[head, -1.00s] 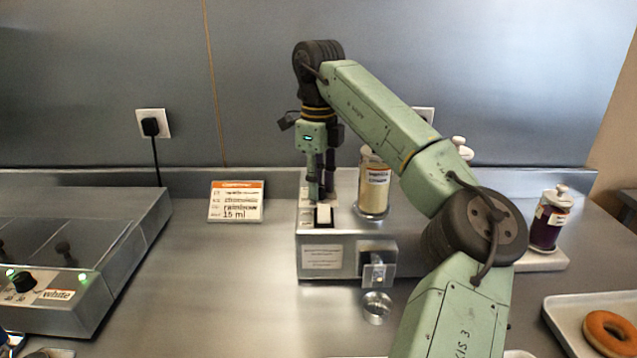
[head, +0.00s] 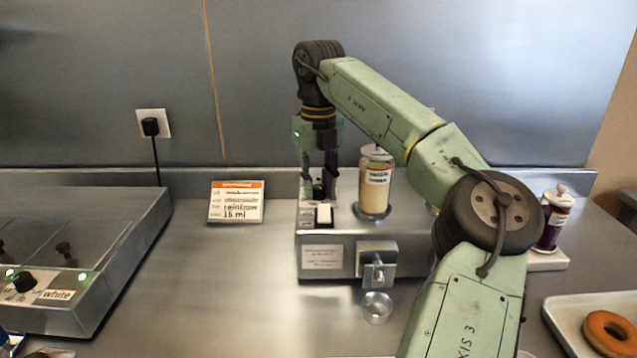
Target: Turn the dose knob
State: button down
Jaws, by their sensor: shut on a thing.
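The dose knob (head: 318,188) is a small dark part on top of the grey metal dispenser (head: 321,260), behind a white rocker switch (head: 324,214). My gripper (head: 319,182) points straight down from above, its fingers shut around the knob. The fingers and the wrist hide most of the knob, so its pointer and setting cannot be read. A small card (head: 236,202) with an orange header stands to the left, and its lowest line reads 15 ml.
A jar of cream-coloured contents (head: 375,184) stands just right of my gripper. A small clear cup (head: 377,306) sits below the dispenser's spout (head: 377,270). A covered metal unit (head: 90,255) is at left. A tray with a doughnut (head: 608,333) is at lower right.

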aim_at(319, 187)
dwell(0.3)
jog(key=c, duration=1.3)
grip_release()
notch_tip(319, 187, up, 8)
jog(key=shift+f, duration=0.2)
